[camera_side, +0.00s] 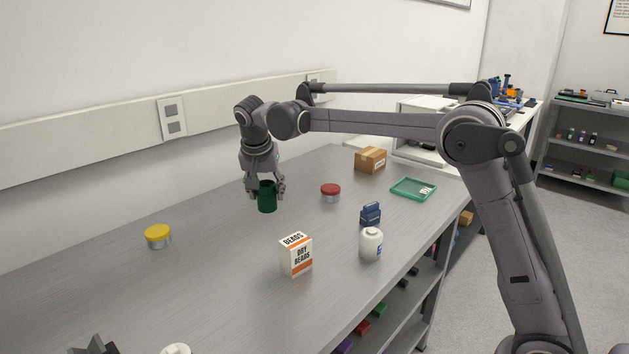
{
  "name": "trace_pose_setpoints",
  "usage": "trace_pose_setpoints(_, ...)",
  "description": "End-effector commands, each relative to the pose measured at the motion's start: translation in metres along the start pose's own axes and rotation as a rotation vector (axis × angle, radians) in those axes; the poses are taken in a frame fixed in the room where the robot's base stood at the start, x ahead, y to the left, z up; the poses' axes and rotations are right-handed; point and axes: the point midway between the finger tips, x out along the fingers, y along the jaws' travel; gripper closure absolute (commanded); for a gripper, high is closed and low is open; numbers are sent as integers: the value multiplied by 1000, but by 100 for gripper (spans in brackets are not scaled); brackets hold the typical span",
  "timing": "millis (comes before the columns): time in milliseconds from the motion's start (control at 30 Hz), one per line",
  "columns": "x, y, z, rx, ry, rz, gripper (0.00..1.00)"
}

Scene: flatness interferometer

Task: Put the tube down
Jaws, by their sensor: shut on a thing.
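A dark green cylinder, which looks like the tube (267,201), is upright between the fingers of my gripper (266,189). My gripper points down and is shut on its upper part. The lower part of the tube shows below the fingertips. Its bottom is at or very near the grey bench top (215,290); I cannot tell whether it touches.
A red-lidded jar (330,193) stands right of the tube. A yellow-lidded tin (158,236) is at left. A beads box (296,255), white bottle (371,243) and blue container (370,215) stand nearer. A green tray (414,188) and cardboard box (370,159) are farther right.

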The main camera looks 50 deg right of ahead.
Motion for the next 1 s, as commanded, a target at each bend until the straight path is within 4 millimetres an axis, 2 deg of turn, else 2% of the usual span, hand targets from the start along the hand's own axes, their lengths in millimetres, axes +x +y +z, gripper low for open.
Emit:
trace_pose_setpoints(300,29,85,-78,55,-1,21,83)
trace_pose_setpoints(400,36,110,-96,65,0,27,83)
trace_pose_setpoints(567,42,135,-112,76,2,30,83)
trace_pose_setpoints(667,46,136,-114,75,3,30,83)
trace_pose_setpoints(733,50,129,-112,75,3,30,83)
trace_pose_setpoints(1000,76,77,-91,73,3,29,83)
